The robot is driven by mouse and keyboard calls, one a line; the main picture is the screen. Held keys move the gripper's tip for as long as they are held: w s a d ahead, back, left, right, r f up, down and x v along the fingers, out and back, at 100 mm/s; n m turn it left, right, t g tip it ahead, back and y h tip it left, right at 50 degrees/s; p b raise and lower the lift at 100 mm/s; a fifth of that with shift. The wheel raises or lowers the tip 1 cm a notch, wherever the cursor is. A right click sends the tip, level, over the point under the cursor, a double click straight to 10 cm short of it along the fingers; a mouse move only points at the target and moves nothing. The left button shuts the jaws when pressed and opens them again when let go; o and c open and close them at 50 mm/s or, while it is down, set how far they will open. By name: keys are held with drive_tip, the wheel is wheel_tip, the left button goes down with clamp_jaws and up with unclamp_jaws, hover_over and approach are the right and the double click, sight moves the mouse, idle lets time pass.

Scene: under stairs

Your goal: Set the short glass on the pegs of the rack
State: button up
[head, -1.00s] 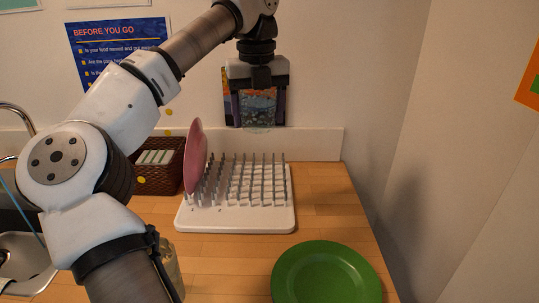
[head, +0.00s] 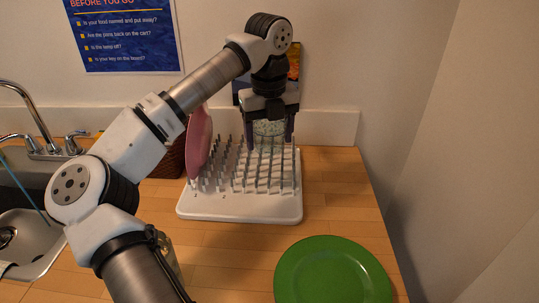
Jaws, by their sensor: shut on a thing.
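The short glass (head: 269,129) is clear and shows between the two fingers of my gripper (head: 270,133), which is shut on it. The glass is at the back right of the rack, over or among the rear pegs. I cannot tell whether it touches them, as the pegs in front hide its lower part. The rack (head: 240,208) has a white base with rows of upright grey pegs and stands on the wooden counter. A pink plate (head: 199,143) stands on edge among the pegs at the rack's left side.
A green plate (head: 333,275) lies on the counter at front right. A brown basket (head: 171,158) is partly hidden behind my arm. A sink with a tap (head: 38,146) is at the left. The wall is close behind the rack. The counter right of the rack is clear.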

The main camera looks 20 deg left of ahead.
sight(270, 170)
drive_tip(key=shift+f+p, duration=0.4)
drive_tip(key=shift+f, duration=2.7)
drive_tip(key=shift+f, duration=0.1)
drive_tip(key=shift+f, duration=0.15)
drive_tip(key=o, duration=1.8)
drive_tip(key=shift+o, duration=0.2)
drive_tip(key=shift+r, duration=0.2)
drive_tip(key=r+b, duration=0.1)
drive_tip(key=r, duration=1.1)
drive_tip(key=shift+s+b, duration=0.2)
drive_tip(key=shift+b, duration=0.1)
